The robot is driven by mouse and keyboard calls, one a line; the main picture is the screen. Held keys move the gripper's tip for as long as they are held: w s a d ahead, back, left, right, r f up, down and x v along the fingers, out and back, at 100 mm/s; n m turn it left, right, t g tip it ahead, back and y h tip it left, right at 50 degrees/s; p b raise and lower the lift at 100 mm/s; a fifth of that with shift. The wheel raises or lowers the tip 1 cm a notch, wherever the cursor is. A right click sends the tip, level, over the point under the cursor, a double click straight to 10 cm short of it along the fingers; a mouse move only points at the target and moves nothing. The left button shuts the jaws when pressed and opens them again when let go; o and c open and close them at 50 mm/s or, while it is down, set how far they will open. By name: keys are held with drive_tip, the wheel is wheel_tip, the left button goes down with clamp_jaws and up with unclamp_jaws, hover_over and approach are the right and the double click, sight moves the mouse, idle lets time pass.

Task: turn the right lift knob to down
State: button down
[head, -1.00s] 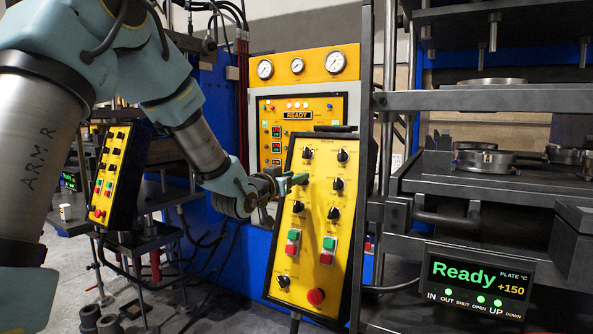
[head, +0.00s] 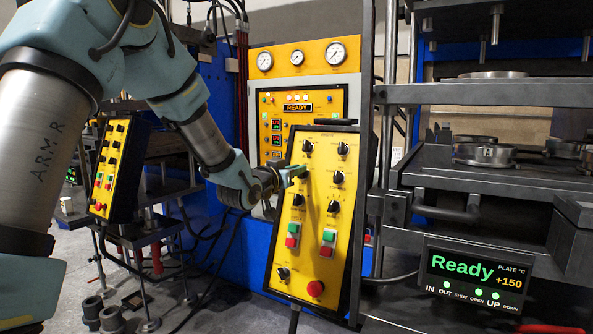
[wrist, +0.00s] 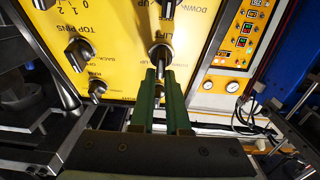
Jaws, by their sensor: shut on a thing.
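The yellow control panel (head: 318,235) stands tilted in the middle of the head view, with black knobs and green and red buttons. My gripper (head: 296,172) reaches it from the left, at the second knob of the left column. In the wrist view the panel is upside down. There the green fingers of my gripper (wrist: 160,74) are shut on the right lift knob (wrist: 160,55), beside the lettering LIFT, UP and DOWN. In the head view the fingers mostly hide this knob. Its exact pointing is hard to tell.
Other knobs lie close by, such as one on the right (head: 338,177) and one below (head: 297,199). A display (head: 475,280) reads Ready and +150, with green lamps lit. The press (head: 480,110) with metal rings stands at the right. A second yellow panel (head: 108,170) hangs at the left.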

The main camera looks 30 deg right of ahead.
drive_tip(key=shift+n+b, duration=0.5)
drive_tip(key=shift+b, duration=0.1)
drive_tip(key=shift+f+n+b, duration=0.15)
drive_tip(key=shift+n+b, duration=0.15)
drive_tip(key=shift+n, duration=0.1)
drive_tip(key=n+t+b, duration=0.1)
drive_tip(key=n, duration=0.1)
drive_tip(key=n+t+y+b, duration=0.1)
drive_tip(key=n+b, duration=0.1)
drive_tip(key=shift+y, duration=0.3)
drive_tip(key=shift+w+a+n+t+y+b, duration=0.15)
drive_tip(key=shift+n+y+b, duration=0.45)
drive_tip(key=shift+n, duration=0.7)
drive_tip(key=shift+s+d+n+t+y+b, duration=0.1)
drive_tip(key=shift+n+t+y+b, duration=0.2)
drive_tip(key=shift+n+b, duration=0.8)
drive_tip(key=shift+w+a+n, duration=0.1)
drive_tip(key=shift+n, duration=0.3)
drive_tip(key=c, duration=0.9)
unclamp_jaws()
